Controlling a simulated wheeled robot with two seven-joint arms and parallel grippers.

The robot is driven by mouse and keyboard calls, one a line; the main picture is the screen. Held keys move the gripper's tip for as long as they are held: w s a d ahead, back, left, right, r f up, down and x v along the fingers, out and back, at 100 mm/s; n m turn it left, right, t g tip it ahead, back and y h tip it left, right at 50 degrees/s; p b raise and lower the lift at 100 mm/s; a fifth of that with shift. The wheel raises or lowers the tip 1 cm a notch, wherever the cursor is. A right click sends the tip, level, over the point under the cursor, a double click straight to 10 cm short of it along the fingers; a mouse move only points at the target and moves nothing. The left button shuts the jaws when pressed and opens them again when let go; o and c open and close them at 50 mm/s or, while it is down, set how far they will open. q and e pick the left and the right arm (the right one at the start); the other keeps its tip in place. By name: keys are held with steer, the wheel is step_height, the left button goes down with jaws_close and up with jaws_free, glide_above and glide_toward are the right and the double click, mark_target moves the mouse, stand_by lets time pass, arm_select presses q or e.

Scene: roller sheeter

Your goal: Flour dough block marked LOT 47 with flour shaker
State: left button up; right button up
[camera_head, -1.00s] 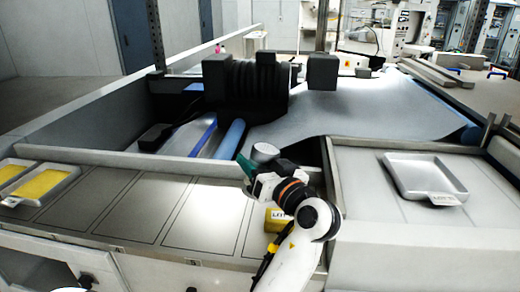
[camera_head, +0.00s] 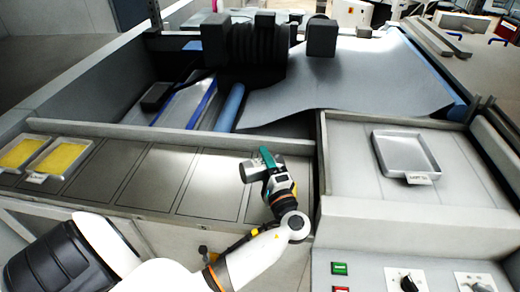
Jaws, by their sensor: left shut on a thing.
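My left gripper (camera_head: 267,167) is over the grey panelled counter, close to its right end. It is shut on a small grey cylinder (camera_head: 250,171), which looks like the flour shaker. The cylinder appears tipped, with its end toward the left, beside a green part of the gripper. Its holes and contents are too small to tell. The dough block marked LOT 47 does not show now; my left arm covers the part of the counter below the gripper. My right gripper is not in view.
Two trays with yellow contents (camera_head: 60,158) stand at the far left. An empty grey tray with a label (camera_head: 405,154) lies on the right-hand surface. The sheeter's rollers and belt (camera_head: 345,75) are behind. Buttons and knobs (camera_head: 340,269) are at front right.

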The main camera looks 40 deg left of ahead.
arm_select(q)
steer(key=shift+w+f+m, duration=0.1)
steer(key=shift+f+m, duration=0.05)
steer(key=shift+m, duration=0.25)
steer(key=shift+w+d+f+b, duration=0.15)
steer(key=shift+w+d+b, duration=0.3)
steer(key=shift+w+b, duration=0.3)
steer(key=shift+w+d, duration=0.15)
steer(key=shift+w, duration=0.15)
steer(key=shift+s+a+r+p, duration=0.1)
steer(key=shift+s+a+p, duration=0.4)
steer(key=shift+s, duration=0.55)
steer(key=shift+s+a+r+p, duration=0.1)
steer(key=shift+s+a+p, duration=0.1)
steer(key=shift+s+a, duration=0.65)
steer(key=shift+s+d, duration=0.2)
steer(key=shift+w+d+f, duration=0.1)
steer(key=shift+w, duration=0.05)
